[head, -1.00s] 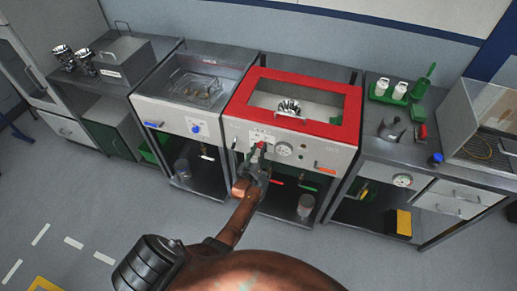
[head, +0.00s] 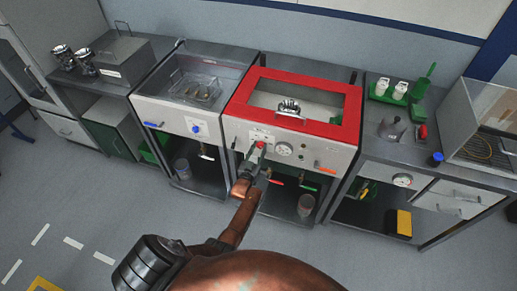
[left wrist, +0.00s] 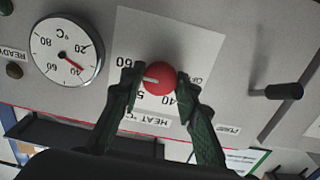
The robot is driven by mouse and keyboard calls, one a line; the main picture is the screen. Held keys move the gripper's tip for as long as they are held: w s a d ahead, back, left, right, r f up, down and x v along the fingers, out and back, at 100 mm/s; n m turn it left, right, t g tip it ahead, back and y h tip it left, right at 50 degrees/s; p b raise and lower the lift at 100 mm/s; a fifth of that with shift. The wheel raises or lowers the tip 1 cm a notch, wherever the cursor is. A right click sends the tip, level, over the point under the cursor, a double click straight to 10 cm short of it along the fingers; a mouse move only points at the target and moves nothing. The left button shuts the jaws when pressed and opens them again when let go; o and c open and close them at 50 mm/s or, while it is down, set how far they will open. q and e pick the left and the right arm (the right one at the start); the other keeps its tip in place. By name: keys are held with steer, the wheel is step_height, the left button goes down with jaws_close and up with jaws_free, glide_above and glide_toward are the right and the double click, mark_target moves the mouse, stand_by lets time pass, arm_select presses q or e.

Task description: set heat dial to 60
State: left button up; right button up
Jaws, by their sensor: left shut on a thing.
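The red heat dial (left wrist: 159,79) is on the pale front panel of the red-framed unit. In the left wrist view the panel appears upside down; the dial's white mark points left, between the printed 60 and a partly covered number beginning with 5. My left gripper (left wrist: 157,84) is shut on the dial, one green finger on each side. In the head view the left gripper (head: 259,157) reaches up to the panel and mostly covers the dial. My right gripper is not in view.
A round temperature gauge (left wrist: 67,50) with a red needle near 40 sits beside the dial. A black handle (left wrist: 284,91) sticks out on the other side. The red-framed lid (head: 331,127) is above the panel. Open floor (head: 90,215) lies at the left.

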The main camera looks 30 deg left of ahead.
arm_select(q)
steer(key=shift+f, duration=0.1)
steer(key=o, duration=1.2)
steer(key=shift+c, duration=0.2)
steer(key=shift+s, duration=0.15)
steer(key=v, duration=1.1)
steer(key=shift+s, duration=0.35)
